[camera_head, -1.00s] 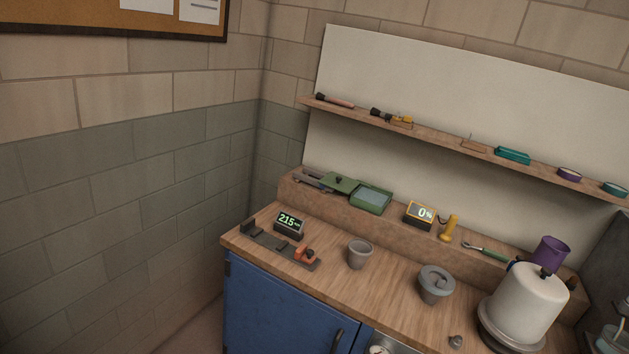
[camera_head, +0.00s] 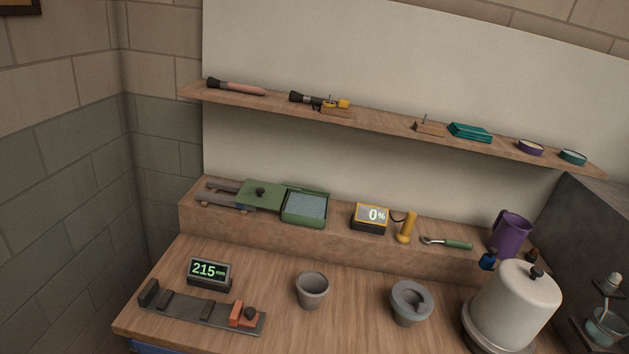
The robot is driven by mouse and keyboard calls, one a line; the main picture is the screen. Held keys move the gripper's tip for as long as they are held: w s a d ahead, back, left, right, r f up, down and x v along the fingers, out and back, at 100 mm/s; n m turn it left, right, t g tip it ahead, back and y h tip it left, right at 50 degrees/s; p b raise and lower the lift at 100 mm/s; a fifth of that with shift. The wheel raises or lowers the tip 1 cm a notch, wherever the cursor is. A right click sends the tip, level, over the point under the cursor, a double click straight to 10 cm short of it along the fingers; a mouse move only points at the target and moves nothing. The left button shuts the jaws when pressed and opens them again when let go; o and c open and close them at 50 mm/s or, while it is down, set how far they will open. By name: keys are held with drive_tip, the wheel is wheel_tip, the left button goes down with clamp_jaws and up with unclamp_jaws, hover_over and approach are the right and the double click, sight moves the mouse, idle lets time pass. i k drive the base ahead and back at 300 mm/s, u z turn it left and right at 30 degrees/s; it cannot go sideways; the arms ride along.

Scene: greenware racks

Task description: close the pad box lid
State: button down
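The pad box (camera_head: 305,209) is a green open-topped box on the raised wooden ledge at the back of the bench. A grey-blue pad shows inside it. Its green lid (camera_head: 259,195), with a dark round knob, lies to the left of the box, off the opening. The lid appears to rest on grey rails (camera_head: 222,197) that run out to the left. The pad box is open. My gripper is not in this view.
A yellow-framed display reading 0% (camera_head: 370,218) and a yellow handle (camera_head: 406,228) stand right of the box. A wooden shelf (camera_head: 380,122) with tools runs above.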

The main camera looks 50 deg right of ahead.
sight(265, 195)
drive_tip(key=z, duration=0.65)
drive_tip(key=i, duration=1.3)
drive_tip(key=z, duration=0.6)
